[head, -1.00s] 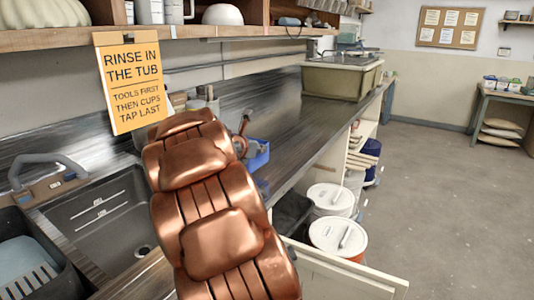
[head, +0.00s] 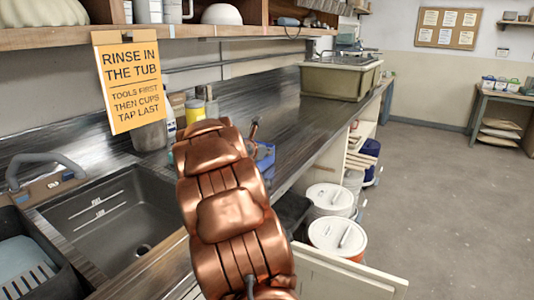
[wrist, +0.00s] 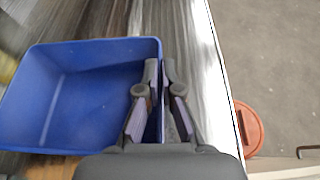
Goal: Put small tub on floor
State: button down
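The small tub is blue, open and empty inside. In the wrist view the small tub (wrist: 85,95) fills the left side, and my gripper (wrist: 161,70) has its two fingers close together on either side of the tub's right wall, shut on it. In the head view the small tub (head: 267,160) shows only in part at the counter's front edge, behind my copper-coloured arm, which hides most of the gripper. I cannot tell whether the tub touches the counter. The grey concrete floor (head: 440,200) lies to the right.
White-lidded buckets (head: 338,236) stand beside the counter, near an open cabinet panel (head: 345,280). A large olive tub (head: 340,80) sits farther along the counter. A sink (head: 120,225) is at left, under a yellow sign (head: 130,85). Floor at right is clear.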

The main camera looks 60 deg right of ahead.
jog(key=c, duration=1.3)
grip_release()
jog(key=v, duration=1.2)
jog(key=shift+p, duration=0.3)
